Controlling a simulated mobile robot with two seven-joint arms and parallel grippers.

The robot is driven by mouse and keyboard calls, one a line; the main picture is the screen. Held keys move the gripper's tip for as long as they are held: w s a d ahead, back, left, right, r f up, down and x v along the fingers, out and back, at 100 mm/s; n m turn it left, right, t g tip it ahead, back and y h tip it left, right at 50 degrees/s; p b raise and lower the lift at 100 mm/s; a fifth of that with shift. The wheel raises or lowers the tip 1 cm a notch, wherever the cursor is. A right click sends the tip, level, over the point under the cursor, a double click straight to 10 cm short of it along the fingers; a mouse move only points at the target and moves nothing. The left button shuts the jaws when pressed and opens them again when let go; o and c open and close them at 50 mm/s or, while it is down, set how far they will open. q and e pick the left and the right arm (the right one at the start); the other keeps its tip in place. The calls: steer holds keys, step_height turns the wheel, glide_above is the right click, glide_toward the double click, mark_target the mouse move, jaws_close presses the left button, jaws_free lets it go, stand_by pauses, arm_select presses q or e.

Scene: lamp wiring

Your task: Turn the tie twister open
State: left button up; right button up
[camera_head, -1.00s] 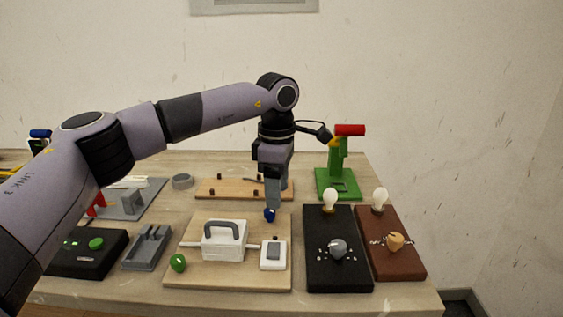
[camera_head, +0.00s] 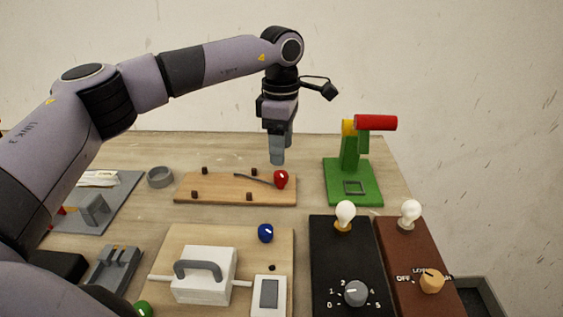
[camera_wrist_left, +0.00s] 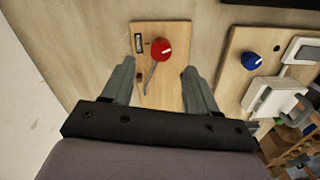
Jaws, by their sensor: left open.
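A red knob (camera_head: 281,179) with a white mark stands at the right end of a long wooden board (camera_head: 225,189), beside a thin grey rod (camera_head: 254,179). I take this to be the tie twister, though no label shows. In the left wrist view the red knob (camera_wrist_left: 161,49) lies between and beyond the fingertips. My left gripper (camera_head: 281,156) is open and empty, pointing down above and behind the knob, apart from it. My right gripper is not in view.
A green stand (camera_head: 353,187) with a red handle is right of the board. In front are a blue knob (camera_head: 265,233), a white box (camera_head: 205,274) and two bulb boards, black (camera_head: 330,258) and brown (camera_head: 396,252). A grey ring (camera_head: 160,177) lies left.

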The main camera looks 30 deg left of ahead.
mark_target(281, 173)
arm_select(q)
steer(key=shift+s+f, duration=0.1)
steer(key=shift+f, duration=3.1)
steer(key=c, duration=1)
steer(key=shift+p, duration=0.3)
steer(key=shift+c, duration=0.2)
